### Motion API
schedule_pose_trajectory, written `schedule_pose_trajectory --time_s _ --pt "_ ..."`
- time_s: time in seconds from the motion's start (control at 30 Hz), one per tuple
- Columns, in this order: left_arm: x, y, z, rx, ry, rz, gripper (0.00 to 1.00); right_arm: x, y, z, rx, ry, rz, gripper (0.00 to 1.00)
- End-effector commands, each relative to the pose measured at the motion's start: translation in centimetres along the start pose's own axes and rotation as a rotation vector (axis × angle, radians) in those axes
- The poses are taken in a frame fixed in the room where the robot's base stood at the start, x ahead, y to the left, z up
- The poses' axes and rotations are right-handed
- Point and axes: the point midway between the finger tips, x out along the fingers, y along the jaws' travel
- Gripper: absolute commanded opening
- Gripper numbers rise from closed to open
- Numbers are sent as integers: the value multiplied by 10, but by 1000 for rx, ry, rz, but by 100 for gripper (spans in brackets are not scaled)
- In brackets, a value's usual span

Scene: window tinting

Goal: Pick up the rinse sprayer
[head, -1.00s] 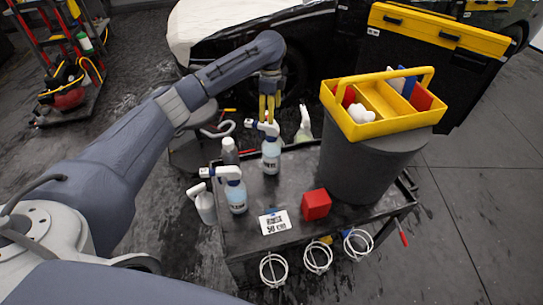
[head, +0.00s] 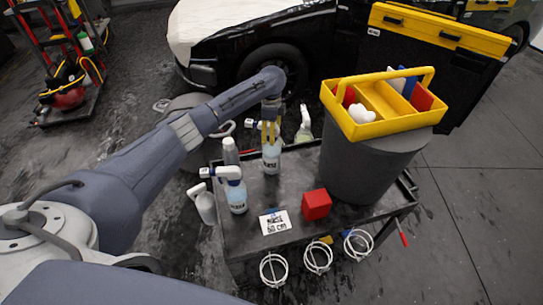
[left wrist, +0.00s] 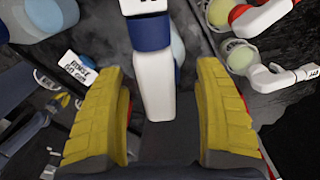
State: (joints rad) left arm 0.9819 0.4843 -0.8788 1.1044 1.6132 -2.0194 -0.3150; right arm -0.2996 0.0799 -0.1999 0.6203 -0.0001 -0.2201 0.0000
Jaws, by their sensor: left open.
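A spray bottle (head: 271,158) with pale blue liquid, a white and blue spray head and a small label that seems to read RINSE stands upright on the dark cart. My left gripper (head: 269,138) is directly above it, yellow fingers pointing down around its head. In the left wrist view the white spray head (left wrist: 155,85) with its blue collar lies between the two open yellow fingers (left wrist: 163,110), with a gap on each side. A similar blue spray bottle (head: 236,194) stands nearer on the cart; its label is too small to read surely. My right gripper is not in view.
A grey bottle (head: 231,152), a white sprayer (head: 203,204) and a greenish sprayer (head: 304,124) stand close by. A red block (head: 316,204), a printed card (head: 275,221) and a grey bin (head: 372,165) under a yellow caddy (head: 398,122) occupy the cart's right side.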

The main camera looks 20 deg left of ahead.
Motion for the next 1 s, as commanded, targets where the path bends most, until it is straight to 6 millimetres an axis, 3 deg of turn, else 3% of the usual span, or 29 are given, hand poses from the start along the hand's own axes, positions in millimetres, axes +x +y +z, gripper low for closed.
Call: schedule_pose_trajectory --time_s 0.17,0.43,1.0 --pt "11 0 0 -1 0 0 70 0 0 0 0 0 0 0" --pt "12 0 1 0 -1 0 71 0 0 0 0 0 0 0" --pt "11 0 1 0 -1 0 5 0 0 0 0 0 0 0"
